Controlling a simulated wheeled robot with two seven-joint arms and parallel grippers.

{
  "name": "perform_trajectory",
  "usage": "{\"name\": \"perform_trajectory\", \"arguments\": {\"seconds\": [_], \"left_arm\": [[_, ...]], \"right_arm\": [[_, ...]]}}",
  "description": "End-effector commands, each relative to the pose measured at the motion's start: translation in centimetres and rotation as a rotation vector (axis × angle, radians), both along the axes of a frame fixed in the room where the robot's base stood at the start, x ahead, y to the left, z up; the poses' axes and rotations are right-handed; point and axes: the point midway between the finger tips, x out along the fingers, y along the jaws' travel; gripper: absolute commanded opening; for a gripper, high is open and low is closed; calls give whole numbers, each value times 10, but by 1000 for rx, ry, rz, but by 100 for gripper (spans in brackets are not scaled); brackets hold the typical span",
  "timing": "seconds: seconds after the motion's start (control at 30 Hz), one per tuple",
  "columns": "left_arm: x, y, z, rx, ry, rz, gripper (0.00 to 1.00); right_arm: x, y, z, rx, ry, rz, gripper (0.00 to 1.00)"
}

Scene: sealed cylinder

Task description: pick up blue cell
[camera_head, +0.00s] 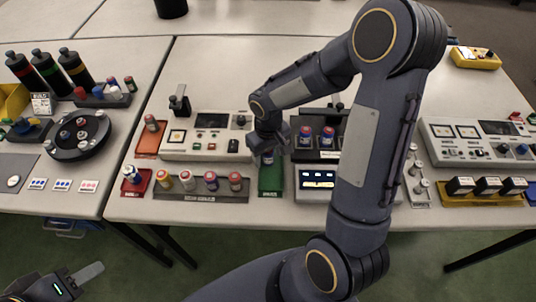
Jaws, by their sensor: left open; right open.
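My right gripper (267,148) points down over the green tray (270,183) at the front of the middle table. Its jaws are open. A small dark blue thing shows just below its fingers, perhaps a cell; the fingers partly hide it. A blue and white cell (132,174) is in the red tray (137,190) at the left. My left gripper (66,281) is open and empty at the bottom left, below the tables.
A row of several cells (211,181) stands in a grey rack left of the green tray. A white instrument (210,147) is behind it. A lit display box (318,180) is right of the tray. My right arm hides much of the table's right half.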

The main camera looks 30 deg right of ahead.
Motion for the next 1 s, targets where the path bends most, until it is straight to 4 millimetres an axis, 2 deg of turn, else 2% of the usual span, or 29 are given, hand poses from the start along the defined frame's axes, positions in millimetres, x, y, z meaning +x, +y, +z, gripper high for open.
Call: {"name": "perform_trajectory", "arguments": {"seconds": [0.07, 0.47, 0.77, 1.0], "left_arm": [[0, 0, 0, 0, 0, 0, 43], [0, 0, 0, 0, 0, 0, 43], [0, 0, 0, 0, 0, 0, 43], [0, 0, 2, 0, 0, 0, 43]], "right_arm": [[0, 0, 0, 0, 0, 0, 56], [0, 0, 0, 0, 0, 0, 6], [0, 0, 3, 0, -1, 0, 6], [1, 0, 27, -1, -6, 1, 6]]}}
